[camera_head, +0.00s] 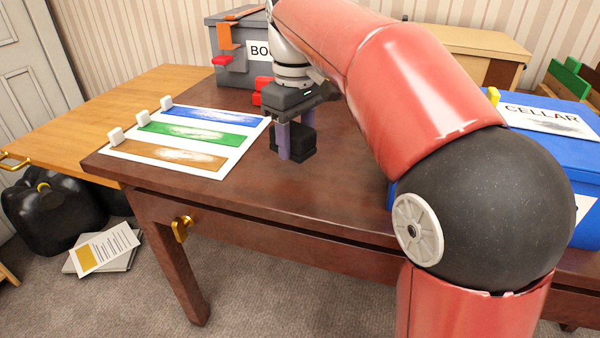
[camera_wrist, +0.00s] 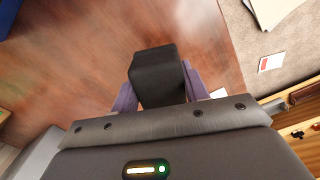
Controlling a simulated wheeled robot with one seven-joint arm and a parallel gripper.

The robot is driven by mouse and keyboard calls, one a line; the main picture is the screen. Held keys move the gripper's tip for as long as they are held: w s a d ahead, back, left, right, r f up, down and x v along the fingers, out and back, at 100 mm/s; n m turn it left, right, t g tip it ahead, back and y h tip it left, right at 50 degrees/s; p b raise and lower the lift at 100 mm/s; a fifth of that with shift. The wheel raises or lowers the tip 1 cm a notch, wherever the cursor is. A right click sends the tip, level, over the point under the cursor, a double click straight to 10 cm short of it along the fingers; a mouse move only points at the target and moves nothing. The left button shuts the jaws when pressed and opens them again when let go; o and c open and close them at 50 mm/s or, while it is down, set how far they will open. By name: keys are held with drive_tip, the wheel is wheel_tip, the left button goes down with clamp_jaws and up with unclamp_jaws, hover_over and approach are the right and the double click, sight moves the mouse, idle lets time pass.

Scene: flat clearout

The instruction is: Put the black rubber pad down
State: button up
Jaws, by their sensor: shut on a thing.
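The black rubber pad (camera_head: 302,143) is a small dark block between the purple fingers of my gripper (camera_head: 290,140). My gripper is shut on it, over the dark brown table (camera_head: 240,190) just right of the striped board. In the wrist view the black rubber pad (camera_wrist: 158,76) sits between the two purple fingertips of my gripper (camera_wrist: 160,88), with the table (camera_wrist: 90,60) behind it. I cannot tell whether the pad touches the table top or hangs a little above it.
A white board (camera_head: 178,141) with blue, green and brown stripes lies left of my gripper. A grey box (camera_head: 225,72) with red and orange things stands behind. A blue box (camera_head: 545,150) labelled CELLAR is at right. The table's front strip is clear.

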sight(296, 173)
drive_tip(key=shift+f+b, duration=2.3)
drive_tip(key=shift+f, duration=0.05)
drive_tip(key=shift+r, duration=0.15)
drive_tip(key=o, duration=0.9)
wheel_tip(296, 173, up, 12)
drive_tip(key=p, duration=0.4)
drive_tip(key=shift+p, duration=0.3)
drive_tip(key=shift+s, duration=0.1)
